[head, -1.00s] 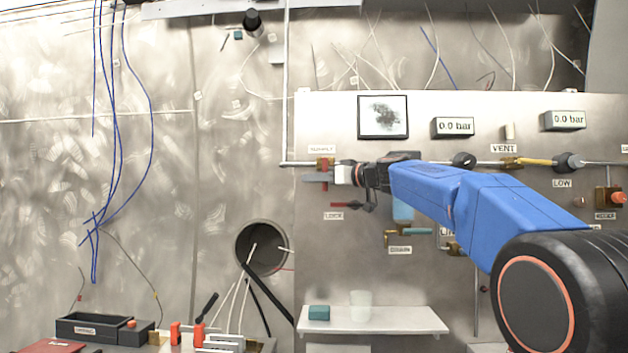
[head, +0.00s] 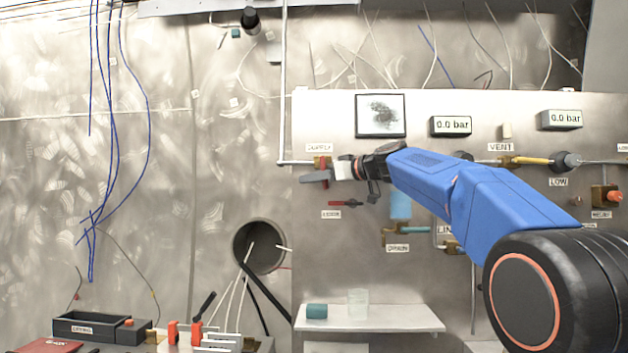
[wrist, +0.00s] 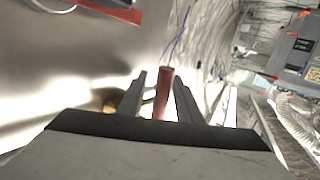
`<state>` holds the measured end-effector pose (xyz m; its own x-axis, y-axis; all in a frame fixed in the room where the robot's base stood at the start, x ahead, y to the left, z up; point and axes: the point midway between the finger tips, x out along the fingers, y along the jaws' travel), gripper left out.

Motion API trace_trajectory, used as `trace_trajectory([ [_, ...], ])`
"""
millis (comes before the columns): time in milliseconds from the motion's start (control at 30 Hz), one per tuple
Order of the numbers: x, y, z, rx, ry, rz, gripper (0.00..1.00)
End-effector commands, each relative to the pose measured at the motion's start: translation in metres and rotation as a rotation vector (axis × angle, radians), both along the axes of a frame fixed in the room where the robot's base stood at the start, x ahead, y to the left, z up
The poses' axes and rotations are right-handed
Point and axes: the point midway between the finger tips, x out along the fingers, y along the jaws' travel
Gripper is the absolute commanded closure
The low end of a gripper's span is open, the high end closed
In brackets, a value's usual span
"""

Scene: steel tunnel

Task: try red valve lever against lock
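The red valve lever (head: 324,166) hangs upright at the brass supply valve on the left end of the panel's pipe. My gripper (head: 318,178) is at this lever, reaching in from the right, and covers part of it in the head view. In the wrist view the red lever (wrist: 163,92) stands between the two dark fingers of my gripper (wrist: 160,98). A gap shows on both sides of the lever, so the fingers are open around it. Contact deeper between the fingers is hard to see. No separate lock is clearly recognisable on the valve.
A smaller red handle (head: 345,203) sits just below my gripper, above a small label. The drain valve (head: 412,230) and a shelf (head: 400,317) with a cup are lower right. A round wall opening (head: 259,247) is lower left. The wall left of my gripper is free.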

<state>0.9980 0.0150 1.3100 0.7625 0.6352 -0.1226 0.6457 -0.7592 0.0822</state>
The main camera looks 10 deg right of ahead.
Motion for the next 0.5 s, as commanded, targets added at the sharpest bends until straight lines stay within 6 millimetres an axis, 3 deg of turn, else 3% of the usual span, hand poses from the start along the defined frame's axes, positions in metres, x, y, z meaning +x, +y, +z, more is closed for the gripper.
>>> trace_trajectory([
  [233,-0.009,-0.008,0.002,0.000,0.000,-0.001,0.68],
  [500,-0.047,-0.040,0.008,-0.001,-0.001,-0.003,0.68],
])
